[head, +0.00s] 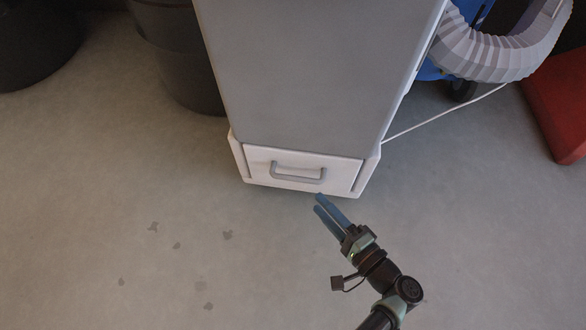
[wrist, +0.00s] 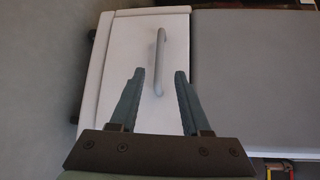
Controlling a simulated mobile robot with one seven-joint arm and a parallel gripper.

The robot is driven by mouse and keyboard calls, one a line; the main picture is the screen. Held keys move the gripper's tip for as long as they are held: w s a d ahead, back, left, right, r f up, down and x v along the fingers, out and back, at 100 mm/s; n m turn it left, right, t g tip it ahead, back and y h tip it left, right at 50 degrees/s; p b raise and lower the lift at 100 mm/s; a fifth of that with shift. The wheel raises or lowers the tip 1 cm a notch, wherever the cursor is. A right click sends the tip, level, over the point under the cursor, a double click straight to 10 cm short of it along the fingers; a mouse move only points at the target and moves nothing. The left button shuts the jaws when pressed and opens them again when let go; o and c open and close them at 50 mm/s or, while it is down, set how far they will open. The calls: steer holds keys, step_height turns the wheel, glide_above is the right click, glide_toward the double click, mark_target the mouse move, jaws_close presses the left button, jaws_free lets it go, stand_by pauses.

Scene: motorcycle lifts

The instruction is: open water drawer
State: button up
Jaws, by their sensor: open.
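The water drawer (head: 305,171) is a pale front panel at the bottom of a tall grey-white appliance (head: 310,70). It looks shut, flush with the casing. A grey bar handle (head: 298,172) crosses its upper middle. My gripper (head: 318,204) is just in front of and below the drawer, right of the handle's middle, in the head view. In the wrist view, the open fingers (wrist: 160,75) point at the drawer front (wrist: 128,60), and the handle (wrist: 159,62) shows between and beyond the tips. The fingers look empty and apart from the handle.
Dark bins (head: 178,55) stand behind the appliance at left. A ribbed grey hose (head: 495,55) and a red object (head: 560,100) are at the right. A thin white cable (head: 445,112) runs from the appliance's right side. The floor in front is clear, with some dark stains.

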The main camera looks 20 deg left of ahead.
mark_target(299, 181)
steer(key=b+x, duration=0.4)
steer(key=x, duration=0.6)
jaws_close()
stand_by(1.2)
